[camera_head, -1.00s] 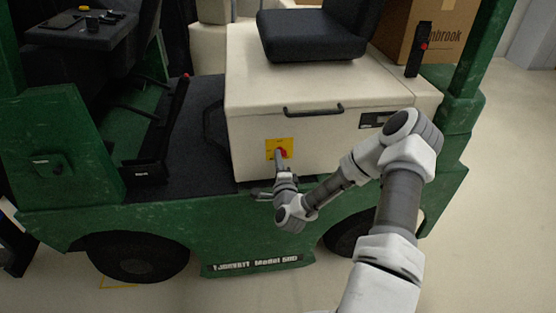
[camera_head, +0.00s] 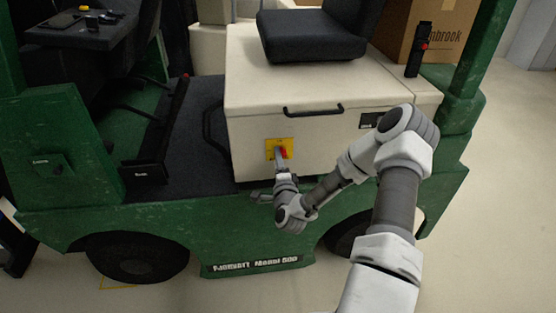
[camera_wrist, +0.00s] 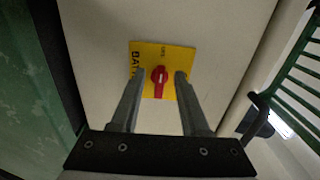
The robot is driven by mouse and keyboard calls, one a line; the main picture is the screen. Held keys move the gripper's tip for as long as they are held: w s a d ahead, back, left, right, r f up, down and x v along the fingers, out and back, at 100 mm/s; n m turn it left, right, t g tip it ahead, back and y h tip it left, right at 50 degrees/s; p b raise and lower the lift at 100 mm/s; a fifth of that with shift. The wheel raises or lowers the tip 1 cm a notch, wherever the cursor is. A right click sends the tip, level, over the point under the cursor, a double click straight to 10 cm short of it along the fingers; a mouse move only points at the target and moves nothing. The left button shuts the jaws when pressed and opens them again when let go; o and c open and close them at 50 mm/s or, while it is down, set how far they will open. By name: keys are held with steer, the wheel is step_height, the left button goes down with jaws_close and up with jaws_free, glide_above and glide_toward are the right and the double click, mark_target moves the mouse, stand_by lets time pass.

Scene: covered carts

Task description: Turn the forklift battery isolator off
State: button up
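The battery isolator is a red rotary knob (camera_wrist: 159,76) on a yellow plate (camera_wrist: 147,54) fixed to the cream battery box. In the head view the yellow plate (camera_head: 271,145) is on the box's front face, and the red knob (camera_head: 284,151) is partly covered by my gripper. My gripper (camera_wrist: 159,75) is open, with one finger on each side of the knob. In the wrist view gaps show between the fingers and the knob, and I cannot tell any contact. The knob's handle points roughly along the finger direction, slightly tilted.
The cream box (camera_head: 250,100) has a black handle (camera_head: 313,111) above the plate and carries a black seat (camera_head: 315,38). The green forklift body (camera_head: 150,220) lies below. A green slatted frame (camera_wrist: 297,85) is at the right of the wrist view.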

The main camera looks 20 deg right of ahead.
steer(key=p+v, duration=0.1)
steer(key=v, duration=1.6)
steer(key=shift+s+p, duration=0.2)
steer(key=shift+p, duration=0.1)
steer(key=shift+a+r, duration=0.1)
steer(key=shift+r, duration=0.05)
